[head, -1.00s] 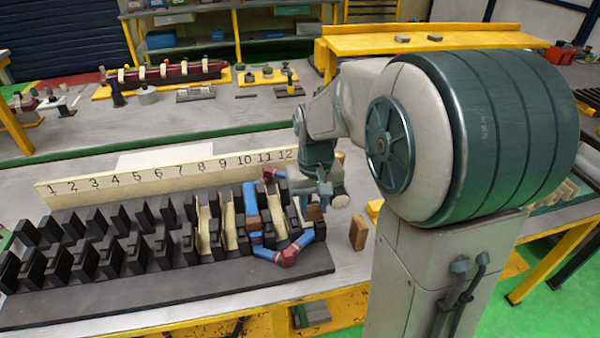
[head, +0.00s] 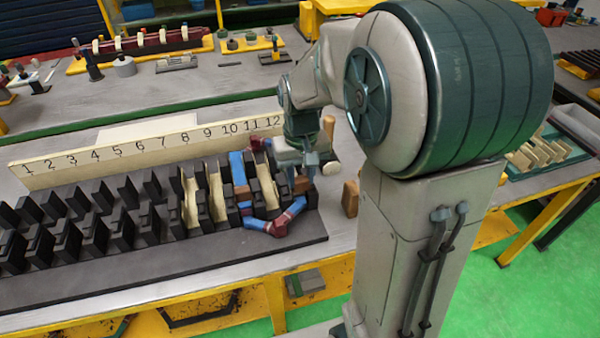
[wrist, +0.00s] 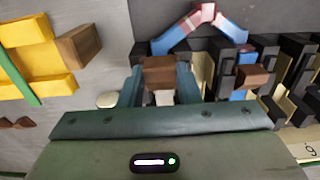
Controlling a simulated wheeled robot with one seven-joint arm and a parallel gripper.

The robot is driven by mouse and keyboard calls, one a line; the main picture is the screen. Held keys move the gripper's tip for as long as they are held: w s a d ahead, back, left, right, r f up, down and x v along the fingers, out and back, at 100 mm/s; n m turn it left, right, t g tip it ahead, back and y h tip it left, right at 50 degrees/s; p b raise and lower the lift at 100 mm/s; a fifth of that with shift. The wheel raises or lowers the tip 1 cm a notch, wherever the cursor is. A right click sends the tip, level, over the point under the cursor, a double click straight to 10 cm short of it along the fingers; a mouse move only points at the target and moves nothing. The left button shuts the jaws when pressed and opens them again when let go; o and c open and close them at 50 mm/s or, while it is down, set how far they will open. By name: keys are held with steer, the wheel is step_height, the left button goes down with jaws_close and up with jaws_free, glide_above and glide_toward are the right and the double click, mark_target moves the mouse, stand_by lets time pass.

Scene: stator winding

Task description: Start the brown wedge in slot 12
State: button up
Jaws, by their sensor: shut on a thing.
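The black stator block (head: 150,258) carries rows of dark teeth below a cream number strip (head: 150,150) marked 1 to 12. My gripper (head: 301,172) is over its right end, near the 12 mark. In the wrist view, my gripper (wrist: 160,84) is shut on the brown wedge (wrist: 160,72), held between its two fingers. The wedge also shows below the gripper in the head view (head: 302,185). The fingers and wedge cover slot 12, so I cannot tell whether the wedge tip is inside it.
A blue and red coil (head: 280,226) bends around the front of the right-hand slots. Cream liners (head: 190,202) stand in several slots. Another brown wedge (head: 242,192) sits at a slot left of my gripper. A loose brown block (head: 350,198) stands right of the stator.

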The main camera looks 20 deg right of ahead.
mark_target(299, 176)
steer(key=shift+f+b, duration=1.05)
steer(key=shift+f, duration=0.55)
steer(key=shift+f, duration=0.15)
steer(key=shift+w, duration=0.7)
steer(key=o, duration=1)
steer(key=shift+w, duration=0.1)
steer(key=shift+o, duration=0.2)
step_height(299, 176, up, 14)
